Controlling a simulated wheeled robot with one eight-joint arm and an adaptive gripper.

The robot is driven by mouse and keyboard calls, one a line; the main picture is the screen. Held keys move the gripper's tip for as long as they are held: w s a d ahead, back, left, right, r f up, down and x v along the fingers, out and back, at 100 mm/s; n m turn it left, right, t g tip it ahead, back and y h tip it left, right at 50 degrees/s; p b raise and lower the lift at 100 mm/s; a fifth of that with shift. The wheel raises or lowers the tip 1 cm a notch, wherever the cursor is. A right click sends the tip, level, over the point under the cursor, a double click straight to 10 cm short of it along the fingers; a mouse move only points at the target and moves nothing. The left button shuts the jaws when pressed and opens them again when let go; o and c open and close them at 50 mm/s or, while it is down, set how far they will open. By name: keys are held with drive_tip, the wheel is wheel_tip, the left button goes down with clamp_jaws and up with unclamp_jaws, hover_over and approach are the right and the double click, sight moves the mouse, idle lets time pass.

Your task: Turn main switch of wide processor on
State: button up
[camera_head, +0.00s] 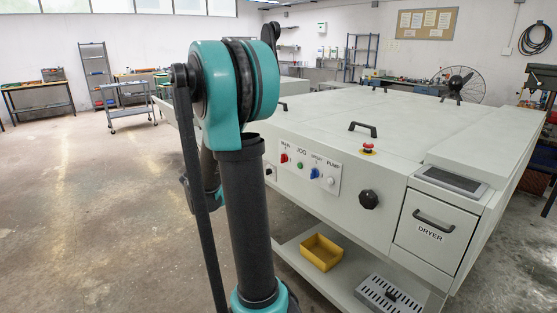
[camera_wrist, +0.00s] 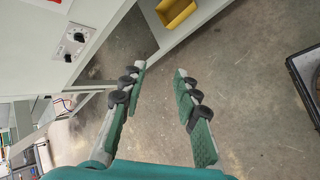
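The wide processor (camera_head: 350,140) is a large pale grey machine right of my arm in the head view. Its white front panel carries a red knob labelled MAIN (camera_head: 284,158), a green button, a blue knob and a white button. A small dark control (camera_head: 269,172) sits left of that panel, partly hidden by my arm. The wrist view shows a light plate with dark knobs (camera_wrist: 74,44) at upper left; I cannot tell which control it is. My gripper (camera_wrist: 160,69) is open and empty, apart from the machine, above the floor. My arm hides it in the head view.
A black knob (camera_head: 368,199), a red emergency button (camera_head: 368,148) and the DRYER drawer (camera_head: 436,226) are on the machine's right part. A yellow bin (camera_head: 321,252) stands on the lower shelf, also visible in the wrist view (camera_wrist: 178,12). The floor (camera_head: 80,210) at left is clear.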

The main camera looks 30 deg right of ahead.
drive_tip(key=w+d+r+n+g+h, duration=0.15)
drive_tip(key=w+d+n+h, duration=0.35)
drive_tip(key=w+d, duration=0.55)
drive_tip(key=n+h, duration=0.5)
approach(281, 157)
drive_tip(key=d, duration=0.5)
drive_tip(key=w+d, duration=0.1)
drive_tip(key=d, duration=0.2)
drive_tip(key=shift+d, duration=0.25)
clamp_jaws()
